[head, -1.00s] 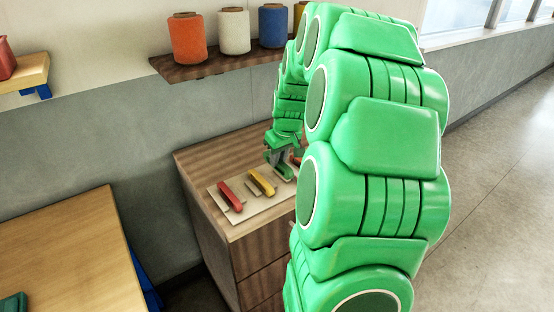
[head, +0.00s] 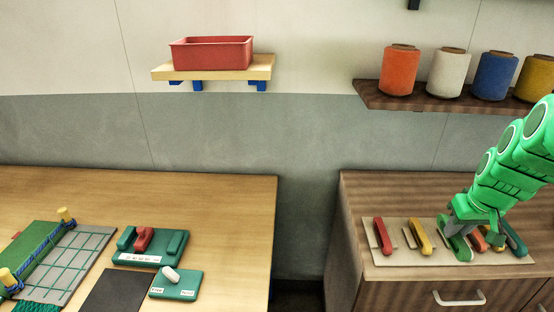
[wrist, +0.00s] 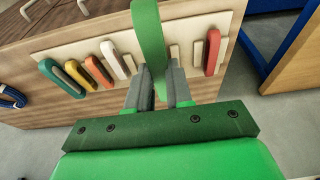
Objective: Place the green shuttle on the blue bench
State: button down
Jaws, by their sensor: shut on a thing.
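My gripper (head: 468,218) is low over the beige rack board (head: 440,262) on the brown cabinet. It is shut on the green shuttle (head: 457,246). In the wrist view the green shuttle (wrist: 149,35) stands out between the two fingers (wrist: 160,92), close to the camera and over the board. I cannot tell from the head view whether it is clear of the board. The bench with the wooden top (head: 215,215) is at the left; its blue frame (wrist: 268,38) shows at the right of the wrist view.
On the board a red shuttle (head: 384,235) and a yellow shuttle (head: 420,237) lie left of my gripper, others to its right. The bench holds green fixtures (head: 150,246) and a mat (head: 75,255); its back right is bare. A spool shelf (head: 400,100) hangs above the cabinet. A gap separates bench and cabinet.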

jog(key=w+a+f+n+g+y, duration=0.1)
jog(key=w+a+n, duration=0.35)
jog(key=a, duration=0.75)
jog(key=w+a+f+n+y, duration=0.1)
jog(key=w+a+n, duration=0.35)
jog(key=a, duration=0.85)
jog(key=s+a+f+n+g, duration=0.1)
jog(key=s+a+n, duration=0.15)
jog(key=a, duration=0.65)
jog(key=s+a+f+n+y, duration=0.1)
jog(key=a+n, duration=0.3)
jog(key=a, duration=0.6)
jog(key=s+a+f+n+g, duration=0.1)
jog(key=a+n, duration=0.2)
jog(key=a, duration=0.6)
jog(key=shift+m, duration=0.25)
jog(key=w+a+f, duration=0.2)
jog(key=w, duration=0.1)
jog(key=w+a+f, duration=0.2)
jog(key=w+f, duration=0.1)
jog(key=w, duration=0.1)
jog(key=w+a+f, duration=0.2)
jog(key=w+f, duration=0.1)
jog(key=w, duration=0.1)
jog(key=shift+w+a+f, duration=0.35)
jog(key=shift+w+f, duration=0.25)
jog(key=shift+f, duration=1.7)
